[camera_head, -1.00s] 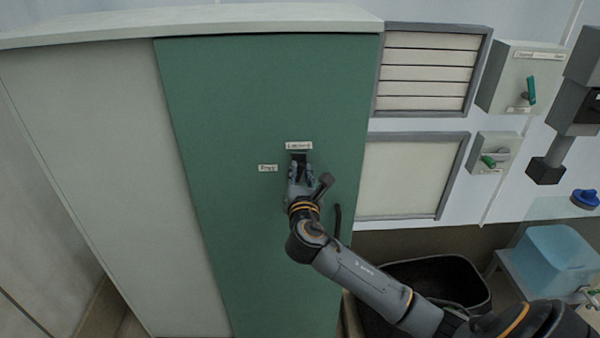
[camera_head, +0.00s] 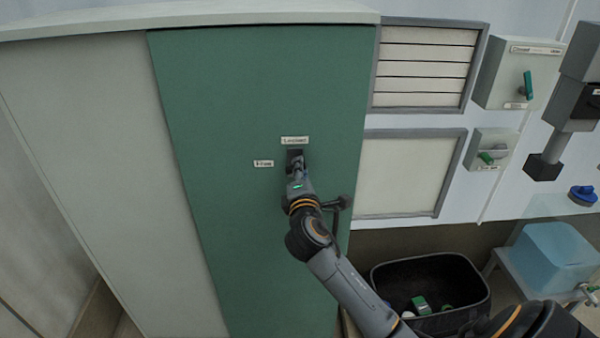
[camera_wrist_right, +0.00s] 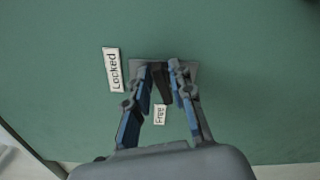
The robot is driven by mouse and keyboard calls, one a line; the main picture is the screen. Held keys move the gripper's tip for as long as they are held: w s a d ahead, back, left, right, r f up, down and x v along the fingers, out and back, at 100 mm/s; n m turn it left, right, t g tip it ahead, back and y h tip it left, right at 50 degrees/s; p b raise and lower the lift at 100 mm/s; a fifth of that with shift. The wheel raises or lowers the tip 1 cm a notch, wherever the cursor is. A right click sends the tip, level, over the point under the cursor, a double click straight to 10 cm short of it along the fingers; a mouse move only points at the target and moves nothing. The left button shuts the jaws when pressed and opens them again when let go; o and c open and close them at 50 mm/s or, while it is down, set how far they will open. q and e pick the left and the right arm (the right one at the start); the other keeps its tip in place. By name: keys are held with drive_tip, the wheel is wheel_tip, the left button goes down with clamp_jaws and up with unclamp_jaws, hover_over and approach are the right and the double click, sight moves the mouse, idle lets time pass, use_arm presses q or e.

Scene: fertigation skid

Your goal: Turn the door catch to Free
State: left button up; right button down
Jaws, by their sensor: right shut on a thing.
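The door catch (camera_head: 295,155) is a small dark piece on the green cabinet door (camera_head: 262,90). A "Locked" label (camera_head: 295,140) sits just above it and a "Free" label (camera_head: 264,163) to its left. My right gripper (camera_head: 297,166) is at the catch, its fingers hiding most of it. In the right wrist view my gripper (camera_wrist_right: 162,78) has its two blue-lined fingers on either side of the dark catch handle (camera_wrist_right: 160,84), shut on it. The "Locked" label (camera_wrist_right: 113,70) and the "Free" label (camera_wrist_right: 160,114) show there too. My left gripper is not in view.
A dark door handle (camera_head: 337,212) is just right of my right wrist. A black bin (camera_head: 455,270) with several items stands below right. Wall boxes with green handles (camera_head: 527,86) and a blue tub (camera_head: 560,255) are further right. The door left of the catch is clear.

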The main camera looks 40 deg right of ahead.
drive_tip(key=shift+d+f+m+b, duration=0.15)
drive_tip(key=shift+m+b, duration=0.35)
drive_tip(key=shift+m, duration=1.5)
drive_tip(key=c, duration=1.4)
unclamp_jaws()
drive_tip(key=shift+f, duration=0.1)
drive_tip(key=v, duration=1.2)
drive_tip(key=shift+f, duration=0.1)
